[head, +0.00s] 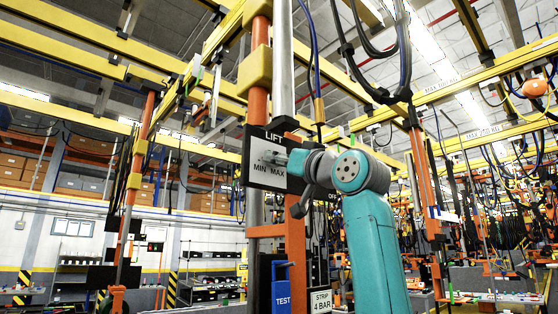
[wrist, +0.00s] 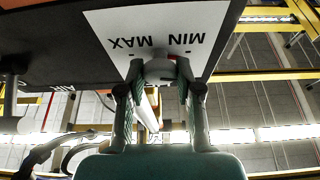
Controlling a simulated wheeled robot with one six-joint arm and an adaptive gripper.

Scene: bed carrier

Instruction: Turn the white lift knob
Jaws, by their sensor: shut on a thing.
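The white lift knob (wrist: 159,69) sits on a white plate marked MIN and MAX (wrist: 205,22), upside down in the wrist view. A small red mark shows near its top edge. My gripper (wrist: 158,84) has one finger on each side of the knob and is shut on it. In the head view, the black LIFT panel (head: 260,176) is fixed to an orange post. My gripper (head: 285,162) reaches its face from the right and mostly hides the knob there.
The orange post (head: 295,250) stands under and beside the panel. A blue TEST holder (head: 282,290) and a STRIP 4 BAR sign (head: 321,301) are below. Dark cables (head: 385,90) hang above my arm. Yellow beams run overhead.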

